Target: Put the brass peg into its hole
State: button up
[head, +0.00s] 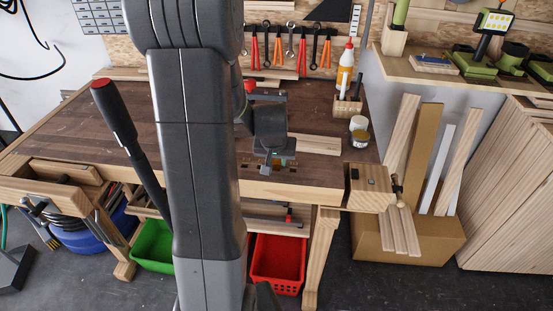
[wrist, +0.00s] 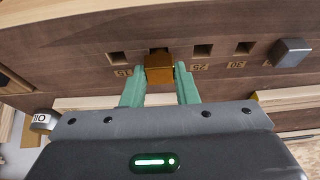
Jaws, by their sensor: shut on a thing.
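The brass peg (wrist: 159,70) is a square, copper-coloured block between the green fingers of my gripper (wrist: 160,84) in the wrist view. My gripper is shut on it. Just beyond the peg is a dark square hole (wrist: 158,50), partly hidden by it; whether the peg's lower end touches the wood cannot be told. Other square holes lie in the same row: one (wrist: 119,58) to the left, and two (wrist: 202,50) (wrist: 243,48) to the right. Burned-in numbers mark them. In the head view my gripper (head: 275,165) is low over the bench's front edge.
A grey metal block (wrist: 292,52) stands right of the holes in the wrist view. A round tin (head: 360,138) and a white-and-orange bottle (head: 345,65) stand at the right of the workbench (head: 85,125). My arm hides the bench's middle. Its left top is clear.

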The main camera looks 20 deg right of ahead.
jog(key=o, duration=1.1)
jog(key=v, duration=1.3)
jog(key=shift+r, duration=0.4)
jog(key=shift+s, duration=0.15)
jog(key=x, duration=1.4)
jog(key=shift+a+r, duration=0.1)
jog(key=shift+r, duration=0.1)
